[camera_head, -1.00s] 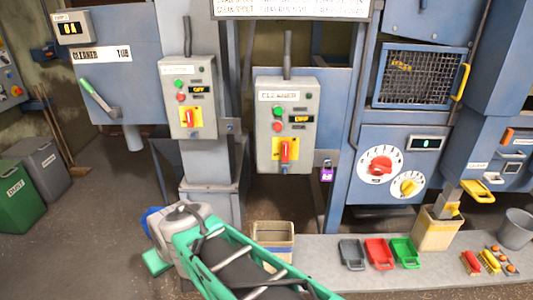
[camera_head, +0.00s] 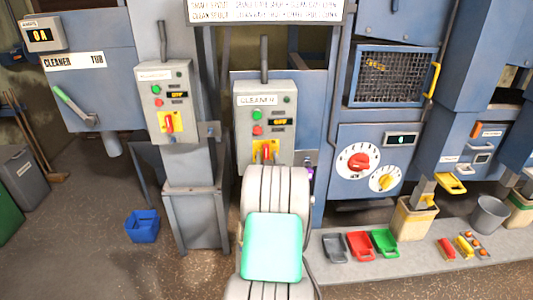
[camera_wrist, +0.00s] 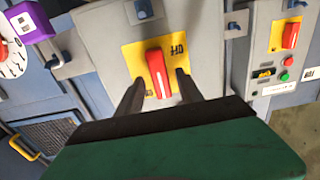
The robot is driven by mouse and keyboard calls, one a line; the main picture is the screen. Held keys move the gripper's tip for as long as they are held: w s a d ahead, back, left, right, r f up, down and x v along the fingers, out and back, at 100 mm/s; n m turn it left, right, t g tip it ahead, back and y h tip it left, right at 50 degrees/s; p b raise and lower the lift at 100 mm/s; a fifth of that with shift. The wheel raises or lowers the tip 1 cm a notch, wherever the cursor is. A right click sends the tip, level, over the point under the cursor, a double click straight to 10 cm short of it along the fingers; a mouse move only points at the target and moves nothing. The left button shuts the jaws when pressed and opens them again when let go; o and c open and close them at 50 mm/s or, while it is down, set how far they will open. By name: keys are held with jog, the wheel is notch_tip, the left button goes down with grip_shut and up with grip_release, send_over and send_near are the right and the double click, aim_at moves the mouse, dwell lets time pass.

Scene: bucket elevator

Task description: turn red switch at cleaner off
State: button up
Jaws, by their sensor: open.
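The cleaner control box (camera_head: 250,140) is grey with a white CLEANER label, a green button and a red button. Its red switch (camera_wrist: 158,73) is a lever on a yellow plate (camera_wrist: 136,53), which has an OFF mark at the upper right in the wrist view. In the head view the plate's lower part is hidden behind my arm. My gripper (camera_wrist: 160,77) is open, with one dark finger on each side of the red lever. I cannot tell whether either finger touches it.
A similar grey box (camera_head: 164,100) with its own red switch is on the left column; it also shows in the wrist view (camera_wrist: 273,75). A purple padlock (camera_wrist: 30,20) hangs beside the cleaner box. Scoops and a grey bucket (camera_head: 489,215) stand on the low ledge at right.

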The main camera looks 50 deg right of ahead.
jog(key=shift+w+d, duration=0.35)
jog(key=shift+d, duration=0.05)
grip_shut()
dwell(0.4)
